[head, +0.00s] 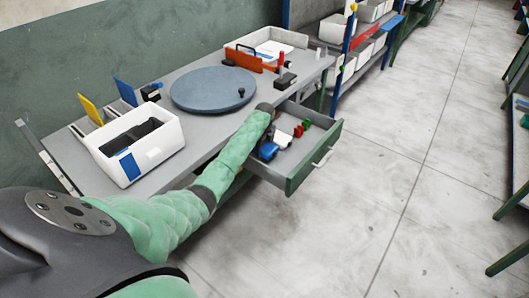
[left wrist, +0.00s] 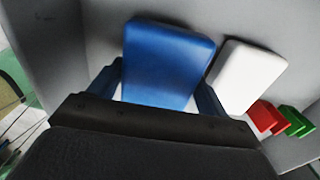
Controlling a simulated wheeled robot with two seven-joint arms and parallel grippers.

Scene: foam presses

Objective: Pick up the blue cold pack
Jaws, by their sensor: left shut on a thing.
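The blue cold pack (left wrist: 165,62) is a rounded blue block between the two fingers of my left gripper (left wrist: 165,95) in the left wrist view. The gripper is shut on it. In the head view the pack (head: 268,150) shows in the open drawer (head: 293,183), just below my left gripper (head: 265,120), whose fingers are mostly hidden by the arm. I cannot tell whether the pack touches the drawer floor. My right gripper is not in view.
A white block (left wrist: 250,73) lies close beside the pack, with a red block (left wrist: 267,117) and green pieces (left wrist: 292,121) farther along the drawer. On the bench are a blue-grey round disc (head: 212,89) and a white foam box (head: 139,150). Open floor (head: 370,190) lies right of the drawer.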

